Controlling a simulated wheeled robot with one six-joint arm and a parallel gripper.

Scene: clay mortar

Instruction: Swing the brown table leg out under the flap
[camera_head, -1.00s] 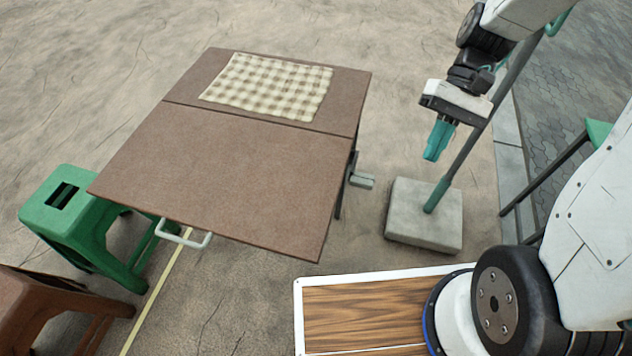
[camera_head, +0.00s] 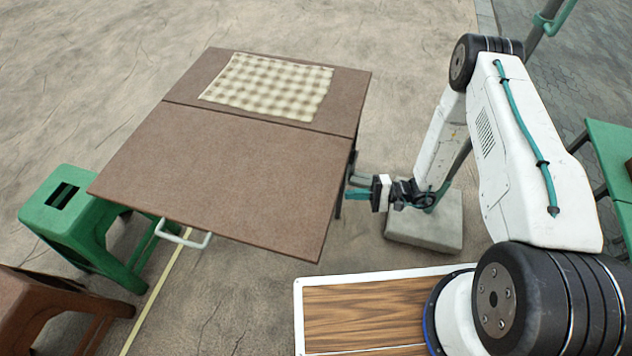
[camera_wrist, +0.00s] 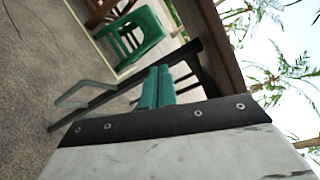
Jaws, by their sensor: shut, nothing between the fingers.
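The table has a brown top in two panels split by a seam; the large near panel (camera_head: 220,180) looks level. A dark leg (camera_head: 338,203) shows below its right edge in the head view. In the wrist view a dark bar (camera_wrist: 95,103), seemingly the leg, runs slantwise from the brown top's edge (camera_wrist: 222,45) toward the ground. My gripper (camera_head: 357,189) is low at the table's right side. Its teal fingers (camera_wrist: 157,85) are shut and empty, in front of the bar; whether they touch it I cannot tell. The leg's upper joint is hidden.
A checked cloth (camera_head: 268,86) lies on the far panel. A pale bent bar (camera_head: 183,234) sticks out below the near edge. A green stool (camera_head: 85,215) and a brown stool (camera_head: 50,310) stand left. A concrete pole base (camera_head: 430,228) stands close right of my gripper.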

